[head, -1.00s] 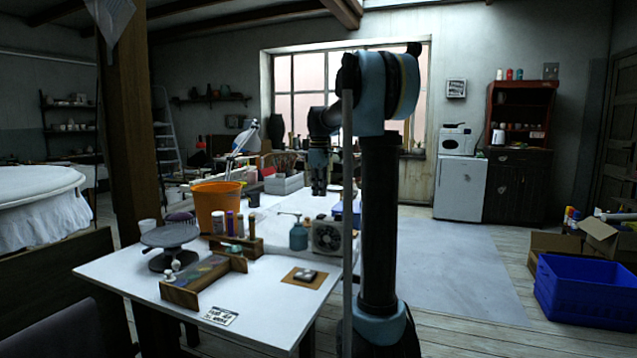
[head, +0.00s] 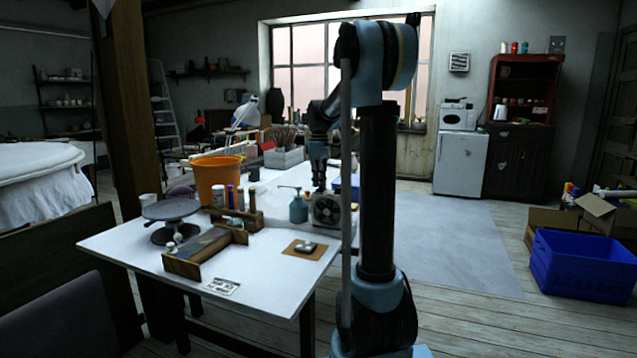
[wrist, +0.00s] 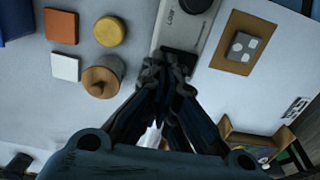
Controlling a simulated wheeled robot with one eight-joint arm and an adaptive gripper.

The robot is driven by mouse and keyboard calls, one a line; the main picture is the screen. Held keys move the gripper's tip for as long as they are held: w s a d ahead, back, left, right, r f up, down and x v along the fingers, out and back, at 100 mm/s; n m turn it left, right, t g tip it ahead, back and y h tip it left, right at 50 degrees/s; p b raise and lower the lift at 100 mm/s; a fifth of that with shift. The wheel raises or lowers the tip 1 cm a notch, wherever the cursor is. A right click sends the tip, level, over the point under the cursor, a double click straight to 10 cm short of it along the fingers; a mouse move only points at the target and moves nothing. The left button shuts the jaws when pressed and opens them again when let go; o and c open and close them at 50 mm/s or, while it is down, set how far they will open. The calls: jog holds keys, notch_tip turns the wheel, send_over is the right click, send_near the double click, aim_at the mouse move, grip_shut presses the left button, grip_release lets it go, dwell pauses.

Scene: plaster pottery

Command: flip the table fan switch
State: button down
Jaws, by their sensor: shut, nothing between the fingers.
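The table fan (head: 326,209) is a small grey box with a round grille, standing at the table's far right. In the wrist view, its pale top (wrist: 186,25) with lettering shows beyond the fingers. A dark block (wrist: 181,62) sits at the near end of that top; it looks like the switch, but I cannot make out its position. My gripper (head: 319,187) points down just above and behind the fan. In the wrist view my gripper (wrist: 165,65) is shut and empty, its tips at the dark block's left edge. I cannot tell whether they touch it.
A teal spray bottle (head: 298,209) stands just left of the fan. A brown mat (head: 292,250) with a small grey object and a wooden rack (head: 205,250) lie in front. A yellow disc (wrist: 109,31) and a lidded jar (wrist: 102,77) are left in the wrist view.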

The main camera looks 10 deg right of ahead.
jog(key=shift+s+a, duration=0.1)
jog(key=shift+s, duration=0.05)
jog(key=shift+s+a+r, duration=0.2)
jog(key=shift+s+a, duration=0.1)
jog(key=shift+s, duration=0.2)
dwell(0.4)
notch_tip(320, 180, up, 14)
jog(key=w+d, duration=0.1)
jog(key=shift+w, duration=0.4)
jog(key=shift+f, duration=0.1)
